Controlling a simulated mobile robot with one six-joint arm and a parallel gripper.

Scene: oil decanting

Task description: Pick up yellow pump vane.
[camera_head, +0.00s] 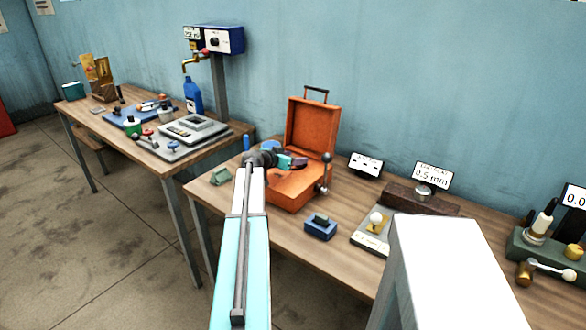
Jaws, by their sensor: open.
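I cannot surely make out the yellow pump vane. Small yellow pieces show in the head view: a yellow block (375,227) under a white ball on a pale plate, and a yellow knob (575,252) at the right edge. A flat yellow piece (88,66) stands upright at the far left on the other table. My arm reaches forward over the near table, and my gripper (298,164) is at the open orange case (312,130), in front of its raised lid. The gripper is small here and partly hidden by my wrist; it is open. Part of the case's inside is hidden.
The near table (285,238) also holds a blue block (320,228), a dark bar (408,197), a sign reading 0.5 mm (433,177) and a small green piece (221,175). The left table holds a blue bottle (193,95) under a tap and a grey device (193,130).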

